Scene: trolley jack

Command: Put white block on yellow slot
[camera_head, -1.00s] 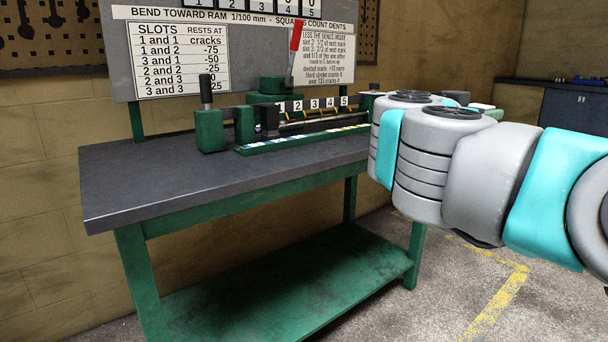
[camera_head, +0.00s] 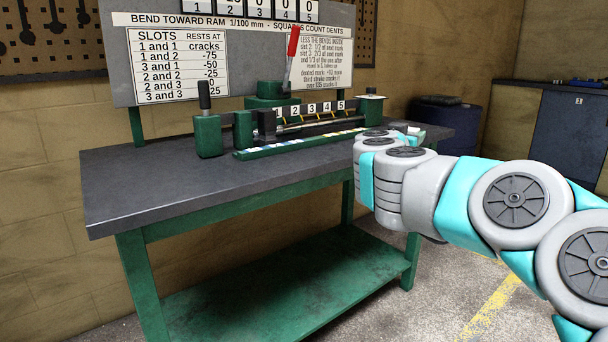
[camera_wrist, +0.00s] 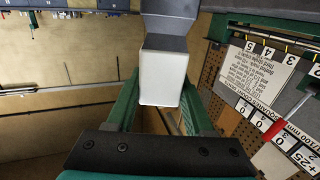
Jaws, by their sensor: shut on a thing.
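My gripper (camera_wrist: 160,92) shows in the wrist view with its green fingers on either side of a white block (camera_wrist: 163,78). It is shut on the block, and a dark grey part covers the block's far end. In the head view my arm's grey and turquoise links hide most of the gripper, just right of the bench fixture. A long green rail (camera_head: 300,145) with small coloured marks lies along the front of the fixture. The marks are too small to tell clearly which one is the yellow slot.
The fixture stands on a dark bench top (camera_head: 150,185) with green legs. A red-handled lever (camera_head: 293,42) rises behind it, near number plates (camera_head: 311,108). A green block with a black handle (camera_head: 207,135) stands at its left. The bench's left part is clear.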

